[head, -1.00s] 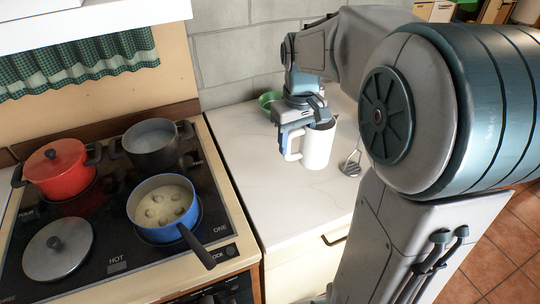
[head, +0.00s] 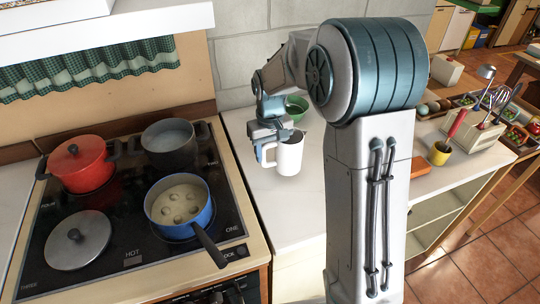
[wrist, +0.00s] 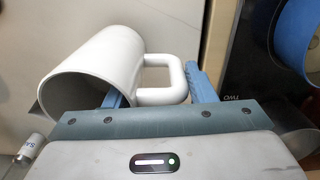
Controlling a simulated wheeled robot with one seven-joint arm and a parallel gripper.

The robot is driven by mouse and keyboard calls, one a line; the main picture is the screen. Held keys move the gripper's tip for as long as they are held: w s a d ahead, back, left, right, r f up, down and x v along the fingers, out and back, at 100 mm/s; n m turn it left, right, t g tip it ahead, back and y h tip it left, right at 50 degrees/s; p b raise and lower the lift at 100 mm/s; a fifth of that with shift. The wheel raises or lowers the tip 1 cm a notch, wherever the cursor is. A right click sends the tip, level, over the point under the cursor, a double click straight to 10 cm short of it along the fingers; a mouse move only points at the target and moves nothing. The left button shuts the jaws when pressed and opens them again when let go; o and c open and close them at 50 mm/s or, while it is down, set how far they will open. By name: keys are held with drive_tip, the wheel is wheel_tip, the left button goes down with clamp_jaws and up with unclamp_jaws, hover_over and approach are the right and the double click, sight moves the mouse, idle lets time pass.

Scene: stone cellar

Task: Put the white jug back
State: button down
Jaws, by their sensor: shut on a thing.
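The white jug (head: 291,157) is over the pale counter to the right of the stove, roughly upright in the head view. My gripper (head: 264,150) is at its left side, shut on its handle. In the wrist view the jug (wrist: 95,72) lies across the upper left with its open mouth toward the lower left. There the blue fingers of my gripper (wrist: 160,90) are on either side of the handle. I cannot tell whether the jug's base touches the counter (head: 262,205).
A stove holds a red pot (head: 80,165), a dark pot (head: 170,146) and a blue pan (head: 180,215), its handle pointing toward the counter. A green bowl (head: 296,106) stands behind the jug. A yellow cup (head: 440,153) and utensils are on the right. My arm hides part of the counter.

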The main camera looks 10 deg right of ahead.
sight(270, 163)
drive_tip(key=shift+f, duration=1.3)
drive_tip(key=shift+f, duration=0.2)
drive_tip(key=c, duration=0.6)
unclamp_jaws()
drive_tip(key=shift+r, duration=0.1)
